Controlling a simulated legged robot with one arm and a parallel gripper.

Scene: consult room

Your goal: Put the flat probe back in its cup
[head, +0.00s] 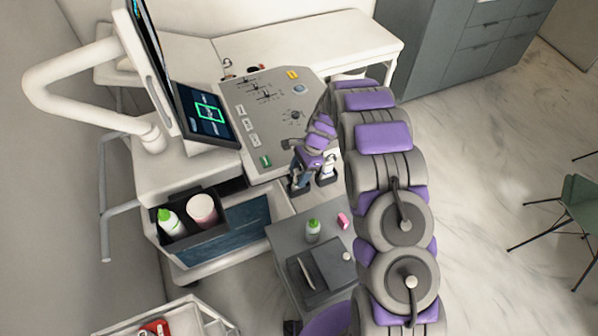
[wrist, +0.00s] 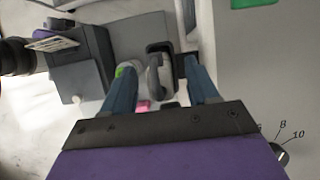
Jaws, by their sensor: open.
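My gripper (head: 308,182) is at the front edge of the ultrasound console, pointing down. In the wrist view its two blue-grey fingers (wrist: 160,68) are apart. A pale grey probe (wrist: 156,76) lies between them in the picture, with clear gaps on both sides. It appears to stand in a dark, rounded cup (wrist: 158,47); how deep it sits is hidden. In the head view a whitish probe (head: 328,166) shows just right of my gripper, above a dark base. I cannot tell from its shape whether this is the flat probe.
The console (head: 262,100) and tilted screen (head: 205,115) stand close by. A dark bin (head: 180,243) holds a green-capped bottle and a pinkish cup. A grey side table (head: 285,240) carries another bottle (head: 313,231), a pink block (head: 343,220) and a dark box (head: 331,263).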

